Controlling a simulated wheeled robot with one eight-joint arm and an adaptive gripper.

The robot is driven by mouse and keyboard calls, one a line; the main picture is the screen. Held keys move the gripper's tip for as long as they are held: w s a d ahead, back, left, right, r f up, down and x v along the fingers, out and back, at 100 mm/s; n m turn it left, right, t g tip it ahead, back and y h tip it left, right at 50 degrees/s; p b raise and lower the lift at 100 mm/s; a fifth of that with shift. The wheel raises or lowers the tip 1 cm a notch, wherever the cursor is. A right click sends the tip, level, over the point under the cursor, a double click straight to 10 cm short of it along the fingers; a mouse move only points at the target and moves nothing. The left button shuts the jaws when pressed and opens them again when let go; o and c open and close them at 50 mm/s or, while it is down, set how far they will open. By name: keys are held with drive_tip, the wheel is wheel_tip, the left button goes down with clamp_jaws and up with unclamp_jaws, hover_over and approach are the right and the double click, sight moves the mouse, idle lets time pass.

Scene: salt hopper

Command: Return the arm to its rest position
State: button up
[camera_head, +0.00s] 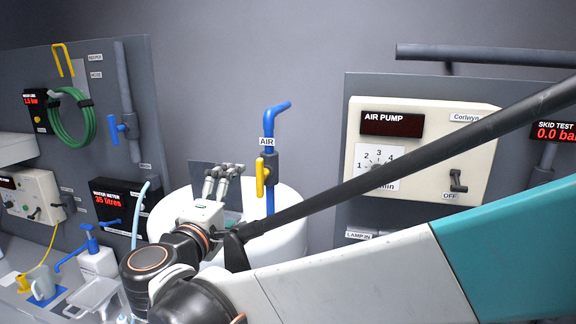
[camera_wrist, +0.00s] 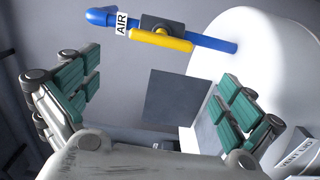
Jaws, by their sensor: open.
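My gripper (camera_head: 222,180) is at the middle of the head view, in front of the white tank (camera_head: 285,200). In the wrist view my gripper (camera_wrist: 155,105) has its teal-padded fingers spread wide, with nothing between them. A blue air pipe (camera_head: 270,132) with a yellow valve handle (camera_head: 260,177) rises just right of my gripper. In the wrist view the yellow handle (camera_wrist: 160,40) lies along the blue pipe, beyond the fingertips. A dark square plate (camera_wrist: 177,98) shows between the fingers. My arm reaches in from the lower right and hides part of the tank.
An air pump panel (camera_head: 425,145) is at the right, its switch near the OFF label.

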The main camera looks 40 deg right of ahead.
drive_tip(key=s+d+f+m+g+y+b, duration=0.15)
drive_tip(key=f+b, duration=0.25)
drive_tip(key=f, duration=0.4)
drive_tip(key=s+f+g+y+b, duration=0.1)
drive_tip(key=s+f+y+b, duration=0.2)
drive_tip(key=f, duration=0.4)
drive_tip(key=s+d+f+m+g+y+b, duration=0.1)
drive_tip(key=s+f+b, duration=0.2)
drive_tip(key=f+b, duration=0.35)
drive_tip(key=s+a+f+m+y+b, duration=0.1)
drive_tip(key=s+a+f+y+b, duration=0.1)
drive_tip(key=f, duration=0.5)
drive_tip(key=s+a+f+m+y+b, duration=0.2)
drive_tip(key=s+a+f+y+b, duration=0.1)
drive_tip(key=a+f+b, duration=0.1)
drive_tip(key=s+a+f+m+y+b, duration=0.2)
drive_tip(key=f+b, duration=0.3)
drive_tip(key=f, duration=0.4)
drive_tip(key=shift+s+a+f+y, duration=0.3)
drive_tip(key=shift+s+a+y, duration=0.1)
drive_tip(key=shift+a+y, duration=0.4)
